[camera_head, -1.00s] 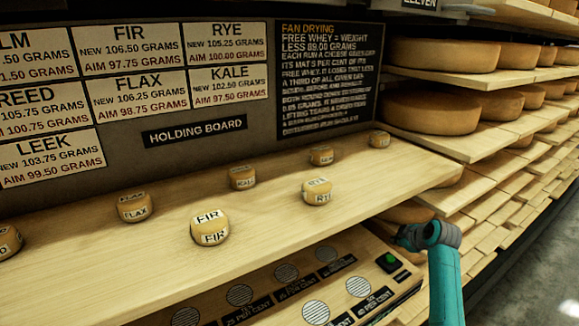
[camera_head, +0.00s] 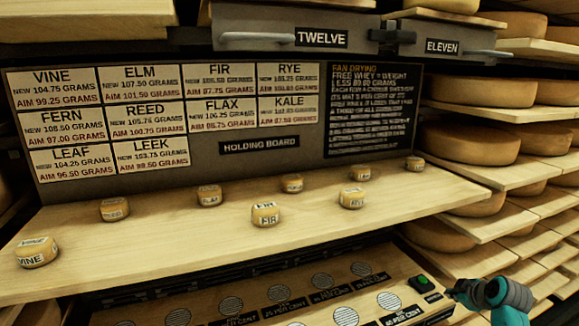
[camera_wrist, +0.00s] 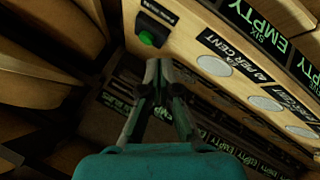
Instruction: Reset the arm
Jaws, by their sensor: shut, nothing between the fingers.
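My gripper (camera_wrist: 158,68) shows in the wrist view with its two fingers meeting at the tips, shut and empty. Beyond it is the front panel with a green button (camera_wrist: 146,38). In the head view, part of my teal and grey arm (camera_head: 508,297) stands at the lower right, beside the right end of the lower panel. Nothing is held.
The holding shelf (camera_head: 150,250) carries several small labelled cheeses, among them FIR (camera_head: 266,214) and VINE (camera_head: 36,252). Below it is a panel with round grilles (camera_head: 231,306) and a green button (camera_head: 422,281). Racks of large cheese wheels (camera_head: 465,145) stand close on the right.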

